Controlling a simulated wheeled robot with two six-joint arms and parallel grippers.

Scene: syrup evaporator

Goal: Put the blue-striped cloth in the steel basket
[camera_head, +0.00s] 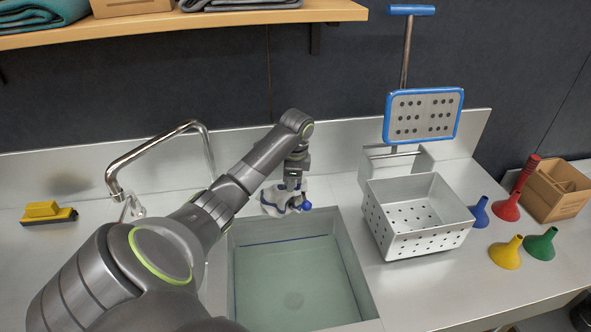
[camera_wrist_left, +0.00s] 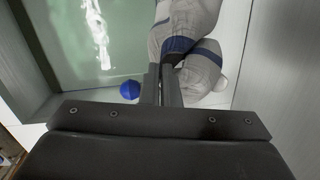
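The blue-striped cloth (camera_head: 272,200) is a crumpled whitish bundle at the far edge of the sink. In the left wrist view it shows as a pale grey bundle (camera_wrist_left: 200,70) with dark blue stripes. My left gripper (camera_head: 292,190) reaches down onto it from above. In the left wrist view its fingers (camera_wrist_left: 170,75) are close together with the tips against the cloth, and appear shut on a fold of it. The steel basket (camera_head: 418,215), perforated and open-topped, stands on the counter right of the sink and looks empty. My right gripper is not in view.
The sink (camera_head: 295,275) holds greenish water. A small blue ball (camera_head: 306,205) is beside the cloth. A blue-framed perforated skimmer (camera_head: 423,115) rises behind the basket. A tap (camera_head: 150,150) arches at left.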

